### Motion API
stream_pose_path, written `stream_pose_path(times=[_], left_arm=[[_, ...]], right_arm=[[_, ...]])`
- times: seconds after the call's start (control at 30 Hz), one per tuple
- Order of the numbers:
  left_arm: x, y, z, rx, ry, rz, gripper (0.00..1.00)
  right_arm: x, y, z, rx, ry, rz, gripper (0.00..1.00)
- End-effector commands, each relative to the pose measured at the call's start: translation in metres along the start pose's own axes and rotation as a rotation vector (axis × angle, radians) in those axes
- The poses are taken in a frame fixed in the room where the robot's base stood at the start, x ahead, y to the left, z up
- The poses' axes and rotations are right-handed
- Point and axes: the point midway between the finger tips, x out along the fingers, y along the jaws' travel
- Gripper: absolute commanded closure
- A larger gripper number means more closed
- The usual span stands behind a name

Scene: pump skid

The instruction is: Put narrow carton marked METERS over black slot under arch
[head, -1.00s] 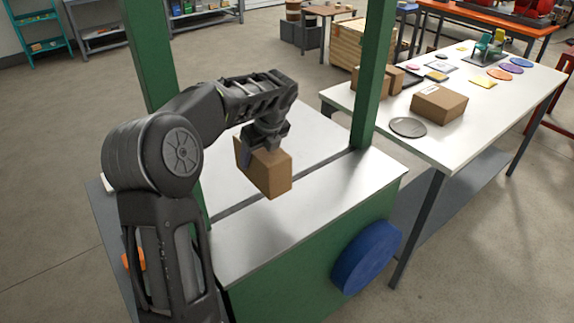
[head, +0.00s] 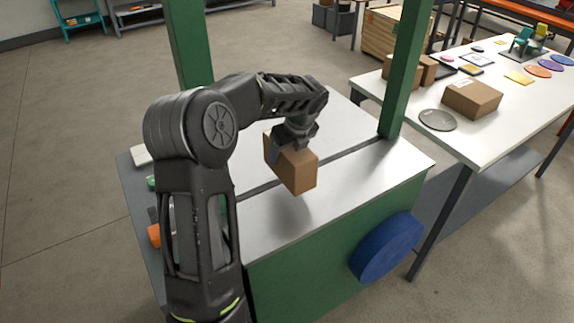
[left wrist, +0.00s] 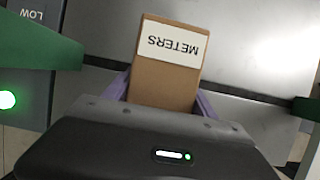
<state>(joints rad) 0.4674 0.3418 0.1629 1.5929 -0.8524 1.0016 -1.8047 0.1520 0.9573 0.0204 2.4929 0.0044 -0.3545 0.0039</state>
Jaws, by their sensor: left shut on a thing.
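The narrow brown carton (head: 298,172) is held by my left gripper (head: 290,148), above the metal top of the green bench. In the left wrist view the carton (left wrist: 163,85) shows a white label reading METERS, upside down in the picture. The purple fingers of my left gripper (left wrist: 160,98) sit on either side of it. The black slot (head: 360,153) runs across the bench top between the two green posts of the arch (head: 405,75). The carton hangs over the slot's line and hides part of it; a gap below it cannot be judged exactly. My right gripper is not seen.
A white table (head: 440,147) at right holds a brown box (head: 472,99), a grey disc (head: 437,120) and several small items. A blue wheel (head: 386,247) sticks out from the bench's front. The bench top right of the carton is clear.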

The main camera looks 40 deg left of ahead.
Motion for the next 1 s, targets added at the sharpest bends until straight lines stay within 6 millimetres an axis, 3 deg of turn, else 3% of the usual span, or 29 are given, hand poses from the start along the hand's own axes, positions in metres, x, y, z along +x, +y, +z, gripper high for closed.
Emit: stream_pose_path(times=[0.17,0.47,0.87,0.9,1.0], left_arm=[[0.005,0.000,-0.002,0.001,0.000,0.001,0.98],[0.043,0.000,-0.018,0.000,0.000,0.000,0.98],[0.048,0.000,-0.020,0.000,-0.001,-0.001,0.98],[0.048,0.000,-0.020,0.000,0.000,0.000,0.32],[0.048,0.000,-0.020,0.000,0.000,0.000,0.24]], right_arm=[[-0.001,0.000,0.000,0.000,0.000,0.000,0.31],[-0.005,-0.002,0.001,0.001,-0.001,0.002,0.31],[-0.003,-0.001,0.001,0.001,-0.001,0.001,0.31],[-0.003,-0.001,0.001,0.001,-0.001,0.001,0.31],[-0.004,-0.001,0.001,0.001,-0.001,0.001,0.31]])
